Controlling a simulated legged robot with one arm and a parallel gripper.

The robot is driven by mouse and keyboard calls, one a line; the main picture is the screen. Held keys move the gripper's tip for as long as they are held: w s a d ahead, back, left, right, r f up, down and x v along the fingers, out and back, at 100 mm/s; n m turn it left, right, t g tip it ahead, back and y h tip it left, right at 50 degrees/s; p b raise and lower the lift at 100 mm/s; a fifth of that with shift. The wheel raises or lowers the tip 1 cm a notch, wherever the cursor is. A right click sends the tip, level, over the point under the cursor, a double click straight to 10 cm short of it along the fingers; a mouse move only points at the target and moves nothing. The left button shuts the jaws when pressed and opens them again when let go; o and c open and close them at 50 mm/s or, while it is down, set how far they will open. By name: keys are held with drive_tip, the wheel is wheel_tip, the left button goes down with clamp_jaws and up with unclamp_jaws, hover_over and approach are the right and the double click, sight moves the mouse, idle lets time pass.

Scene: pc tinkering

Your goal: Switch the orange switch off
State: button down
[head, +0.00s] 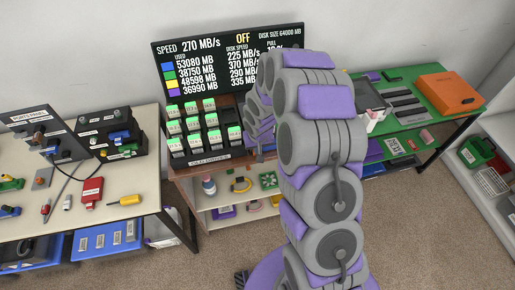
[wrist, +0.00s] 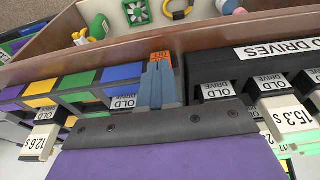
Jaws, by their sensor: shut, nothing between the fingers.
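In the wrist view, a small orange piece with dark lettering (wrist: 161,56), likely the orange switch, shows at the edge of the unit, just beyond my fingertips. The lettering looks like "OFF". My gripper (wrist: 158,68) is shut and empty, its two blue-grey fingers side by side. The fingertips overlap the lower part of the orange piece; I cannot tell whether they touch it. In the head view my purple and grey arm hides the switch and most of my gripper. The wall screen (head: 200,75) shows "OFF" in orange letters.
A black "OLD DRIVES" rack (wrist: 220,68) stands right of my fingers, and purple, yellow, green and blue blocks (wrist: 80,82) lie left. In the head view, several green-topped drives (head: 192,125) fill the rack. A beige table (head: 150,180) is left; a green table (head: 440,92) is right.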

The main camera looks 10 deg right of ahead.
drive_tip(key=shift+w+r+t+p, duration=0.3)
drive_tip(key=shift+w+r+p, duration=0.1)
drive_tip(key=shift+w+r, duration=0.8)
drive_tip(key=s+r+p, duration=0.2)
drive_tip(key=s+r, duration=0.5)
drive_tip(key=r, duration=0.3)
drive_tip(key=shift+s+p, duration=0.35)
drive_tip(key=shift+r, duration=0.1)
drive_tip(key=s+r+g, duration=0.1)
drive_tip(key=s+r, duration=0.4)
drive_tip(key=s, duration=0.5)
drive_tip(key=s+r+g, duration=0.2)
drive_tip(key=s+r, duration=0.4)
drive_tip(key=s, duration=0.5)
drive_tip(key=s+r+g, duration=0.1)
drive_tip(key=s+r, duration=0.4)
drive_tip(key=s, duration=0.5)
drive_tip(key=shift+s+r+g, duration=0.25)
drive_tip(key=shift+r+g, duration=0.15)
